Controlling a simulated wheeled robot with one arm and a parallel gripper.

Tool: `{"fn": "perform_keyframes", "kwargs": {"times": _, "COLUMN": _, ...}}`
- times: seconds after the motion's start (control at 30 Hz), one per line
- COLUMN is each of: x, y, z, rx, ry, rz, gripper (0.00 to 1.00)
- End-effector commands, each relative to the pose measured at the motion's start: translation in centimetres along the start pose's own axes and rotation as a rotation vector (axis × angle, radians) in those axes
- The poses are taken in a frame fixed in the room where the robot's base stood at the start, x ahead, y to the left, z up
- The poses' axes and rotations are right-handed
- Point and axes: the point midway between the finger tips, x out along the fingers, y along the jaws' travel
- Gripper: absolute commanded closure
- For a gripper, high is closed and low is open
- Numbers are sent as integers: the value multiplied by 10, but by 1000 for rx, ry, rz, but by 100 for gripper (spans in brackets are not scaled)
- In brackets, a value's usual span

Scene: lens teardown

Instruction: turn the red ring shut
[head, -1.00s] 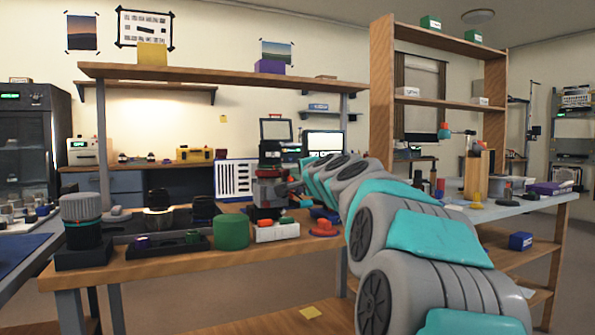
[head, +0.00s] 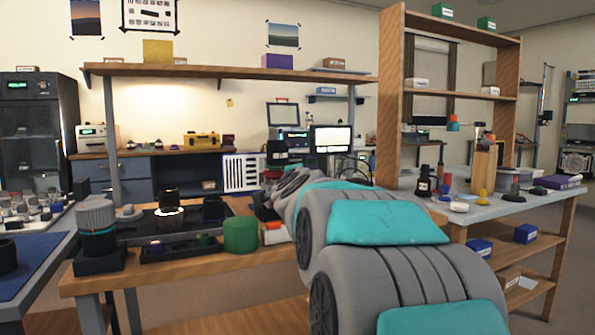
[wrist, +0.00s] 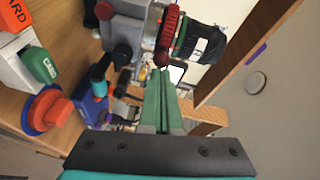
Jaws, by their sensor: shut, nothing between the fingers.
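The red ring (wrist: 167,36) is in the wrist view, at the top centre, around a grey mount. A black lens barrel (wrist: 206,44) with a green band lies to its right. My gripper (wrist: 162,76) has its green fingers shut together and empty, with the tips just below the lower edge of the red ring. I cannot tell whether they touch it. In the head view the dark top of the lens barrel (head: 277,153) shows above my arm. My arm hides most of the fixture and my gripper there.
In the wrist view an orange-red knob (wrist: 55,112) on a blue base and a white block with a green button (wrist: 40,65) stand to the left. In the head view a green cylinder (head: 240,234) and a black tray (head: 180,247) lie on the wooden bench, left of my arm.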

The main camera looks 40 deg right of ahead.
Motion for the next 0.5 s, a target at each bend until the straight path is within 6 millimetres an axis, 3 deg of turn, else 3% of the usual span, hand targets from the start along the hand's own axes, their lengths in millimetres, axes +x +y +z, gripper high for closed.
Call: {"fn": "perform_keyframes", "kwargs": {"times": 0.5, "x": -6, "y": -4, "z": 17, "rx": 1, "ry": -5, "rz": 2, "gripper": 100}}
